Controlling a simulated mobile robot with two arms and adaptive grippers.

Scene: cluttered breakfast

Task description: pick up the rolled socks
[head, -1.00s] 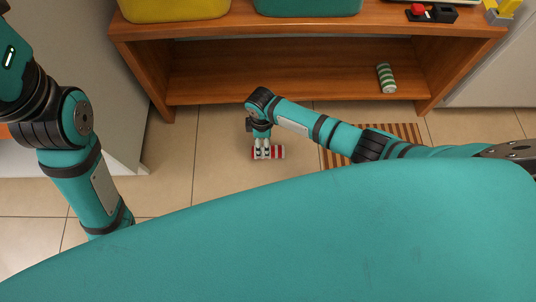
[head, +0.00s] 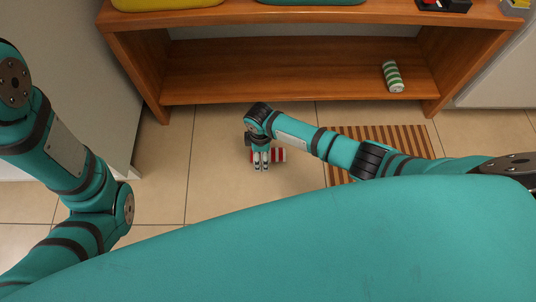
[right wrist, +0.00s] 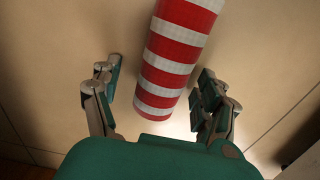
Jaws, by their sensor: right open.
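A red-and-white striped roll (head: 280,155) lies on the tiled floor in front of the shelf. My right gripper (head: 261,166) is over it, fingers pointing down and covering its left part in the head view. In the right wrist view the roll (right wrist: 176,58) reaches from the top edge down between the fingers of the open right gripper (right wrist: 160,108), with a visible gap on each side. A green-and-white striped roll (head: 392,76) lies on the lower shelf at the right. I cannot tell from looks alone which roll is the socks. My left gripper is out of view.
The wooden shelf unit (head: 300,98) stands behind my right gripper. A brown striped mat (head: 405,140) lies on the floor to the right, under my right arm. Yellow and teal containers and a dark item stand on top of the shelf. Bare floor lies left of the roll.

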